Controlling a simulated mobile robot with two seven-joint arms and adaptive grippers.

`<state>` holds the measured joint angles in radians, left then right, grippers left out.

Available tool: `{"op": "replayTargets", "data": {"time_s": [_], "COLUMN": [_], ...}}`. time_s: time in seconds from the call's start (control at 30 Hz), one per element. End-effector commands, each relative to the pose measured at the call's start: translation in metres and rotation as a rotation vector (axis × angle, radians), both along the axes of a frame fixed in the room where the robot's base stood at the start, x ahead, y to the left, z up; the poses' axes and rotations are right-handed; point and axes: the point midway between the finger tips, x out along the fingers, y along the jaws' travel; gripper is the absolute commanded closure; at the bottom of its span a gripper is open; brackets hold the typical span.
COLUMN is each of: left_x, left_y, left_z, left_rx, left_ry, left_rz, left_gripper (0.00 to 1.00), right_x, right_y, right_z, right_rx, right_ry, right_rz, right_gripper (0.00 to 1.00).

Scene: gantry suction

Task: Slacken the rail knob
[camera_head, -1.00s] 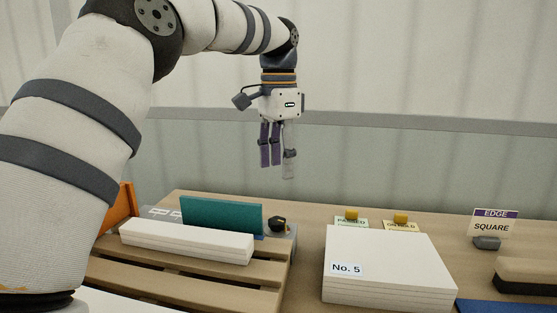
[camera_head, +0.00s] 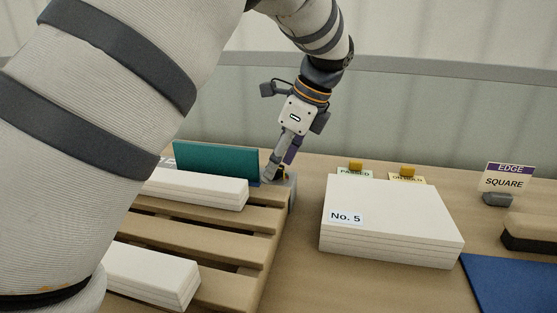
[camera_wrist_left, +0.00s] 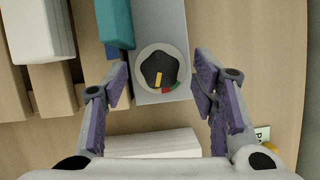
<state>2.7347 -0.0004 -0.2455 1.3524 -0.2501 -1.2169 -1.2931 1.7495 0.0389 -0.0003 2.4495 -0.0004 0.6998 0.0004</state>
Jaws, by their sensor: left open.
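The rail knob (camera_wrist_left: 159,72) is a dark lobed knob with a yellow pointer line. It sits on a pale round dial with a red and a green mark, on a grey plate (camera_wrist_left: 160,20). In the left wrist view my left gripper (camera_wrist_left: 162,78) is open, with one purple-padded finger on each side of the knob and gaps between. In the head view my left gripper (camera_head: 280,172) reaches down to the knob, which its fingers mostly hide. My right gripper is not in view.
A teal upright panel (camera_head: 215,160) stands just left of the knob. White stacks (camera_head: 200,188) lie on a slatted wooden pallet (camera_head: 205,240). A white stack labelled No. 5 (camera_head: 390,215) is to the right. An EDGE SQUARE sign (camera_head: 505,178) and a blue mat (camera_head: 510,283) are further right.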

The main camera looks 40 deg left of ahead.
Motion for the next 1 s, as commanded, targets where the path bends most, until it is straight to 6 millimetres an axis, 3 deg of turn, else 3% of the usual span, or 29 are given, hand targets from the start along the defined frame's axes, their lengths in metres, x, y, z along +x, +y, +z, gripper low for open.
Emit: {"op": "replayTargets", "data": {"time_s": [0.3, 0.53, 1.0], "left_x": [-0.0008, -0.0007, 0.0001], "left_y": [0.0023, 0.0021, 0.0024], "left_z": [-0.0059, -0.0057, -0.0039], "left_rx": [0.000, 0.000, -0.002], "left_ry": [-0.001, -0.002, -0.003], "left_rz": [0.001, 0.001, 0.120], "left_gripper": [0.47, 0.95, 0.95], "right_x": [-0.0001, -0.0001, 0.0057], "right_y": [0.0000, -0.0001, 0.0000], "right_z": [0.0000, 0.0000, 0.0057], "right_rx": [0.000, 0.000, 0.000], "right_ry": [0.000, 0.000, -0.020], "right_rz": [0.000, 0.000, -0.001], "right_gripper": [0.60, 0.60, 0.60]}}
